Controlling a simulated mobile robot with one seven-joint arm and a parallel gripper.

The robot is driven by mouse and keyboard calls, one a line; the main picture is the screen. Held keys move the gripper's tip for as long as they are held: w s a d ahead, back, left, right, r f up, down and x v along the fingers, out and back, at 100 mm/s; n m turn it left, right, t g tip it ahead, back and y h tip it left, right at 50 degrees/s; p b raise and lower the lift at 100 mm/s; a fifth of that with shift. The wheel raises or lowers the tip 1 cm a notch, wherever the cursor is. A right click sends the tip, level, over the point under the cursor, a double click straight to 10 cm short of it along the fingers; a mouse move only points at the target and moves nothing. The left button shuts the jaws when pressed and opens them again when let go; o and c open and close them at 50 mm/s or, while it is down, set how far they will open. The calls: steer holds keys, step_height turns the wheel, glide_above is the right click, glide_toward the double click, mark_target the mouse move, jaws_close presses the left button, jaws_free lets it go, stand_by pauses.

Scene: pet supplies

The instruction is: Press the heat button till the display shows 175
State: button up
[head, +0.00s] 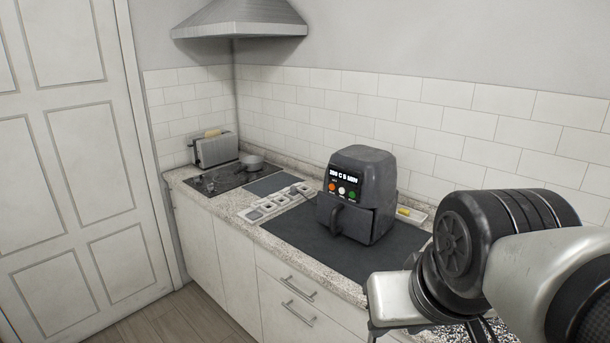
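A dark grey air fryer (362,195) stands upright on a black mat (300,238) on the counter. Its front faces left and toward me. The lit display (344,179) shows white text ending in "C 5 MIN"; the leading number looks like 100 or 200 but is too small to read surely. Below it are an orange button (332,188), a white one (341,191) and a green one (351,195); their labels are unreadable, so I cannot tell which is heat. My arm fills the lower right, apart from the fryer. My gripper's fingertips are not visible.
A toaster (215,149) and a small pot (251,161) are at the counter's far left, by a black hob (212,180). A pale compartment tray (268,206) lies left of the fryer. A yellow item (404,211) lies on its right. The mat before the fryer is clear.

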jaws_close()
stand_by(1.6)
